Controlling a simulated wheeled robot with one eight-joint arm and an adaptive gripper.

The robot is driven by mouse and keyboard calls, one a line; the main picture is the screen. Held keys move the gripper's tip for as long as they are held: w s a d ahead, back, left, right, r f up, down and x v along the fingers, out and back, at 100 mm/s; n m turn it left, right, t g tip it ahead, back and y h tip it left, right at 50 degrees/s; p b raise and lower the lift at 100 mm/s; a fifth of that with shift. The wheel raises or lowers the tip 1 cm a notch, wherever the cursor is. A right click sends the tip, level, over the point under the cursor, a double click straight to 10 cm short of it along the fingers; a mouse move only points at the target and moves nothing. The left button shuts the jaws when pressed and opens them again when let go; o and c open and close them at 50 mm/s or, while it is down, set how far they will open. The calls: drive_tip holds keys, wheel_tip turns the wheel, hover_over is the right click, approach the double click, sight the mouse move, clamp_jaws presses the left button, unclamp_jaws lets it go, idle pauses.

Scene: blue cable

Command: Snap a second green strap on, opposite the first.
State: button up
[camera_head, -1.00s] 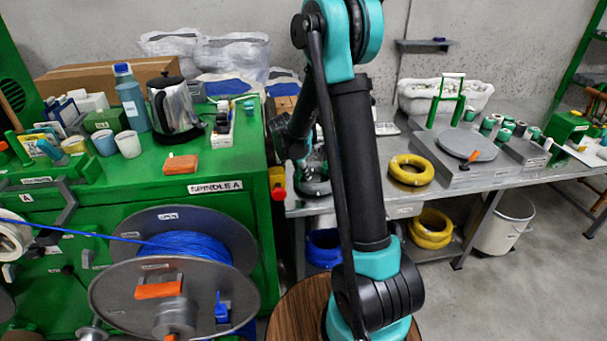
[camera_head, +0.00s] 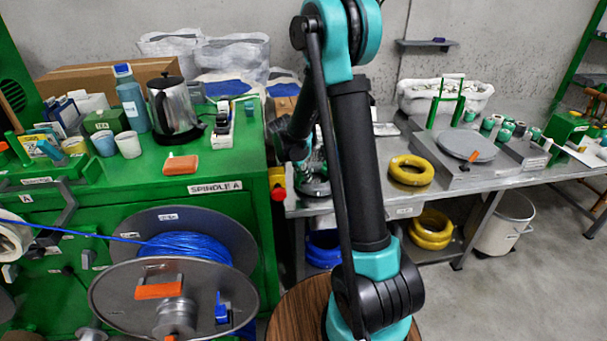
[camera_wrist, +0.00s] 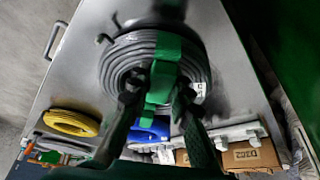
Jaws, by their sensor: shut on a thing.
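A grey cable coil (camera_wrist: 122,62) lies on a grey metal surface in the wrist view. A bright green strap (camera_wrist: 166,72) crosses its near side, between the fingers of my gripper (camera_wrist: 157,97). The gripper is shut on a green strap, with the dark fingers on either side of it. I cannot tell whether the green seen there is one strap or two, or whether it is snapped around the coil.
A yellow coil (camera_head: 411,170) lies on the bench, right of my arm, and more coils lie on the shelf below. A turntable (camera_head: 467,146) and several green-topped cans stand farther right. A spool of blue cable (camera_head: 190,245) is at left. A cardboard box (camera_wrist: 250,155) shows in the wrist view.

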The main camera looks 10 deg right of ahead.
drive_tip(key=shift+f, duration=0.35)
drive_tip(key=shift+r, duration=0.3)
drive_tip(key=shift+r, duration=0.25)
drive_tip(key=shift+r, duration=0.3)
idle(0.5)
drive_tip(key=shift+f, duration=0.55)
drive_tip(key=shift+f, duration=0.35)
drive_tip(key=shift+r, duration=0.65)
drive_tip(key=shift+f, duration=0.4)
idle(1.4)
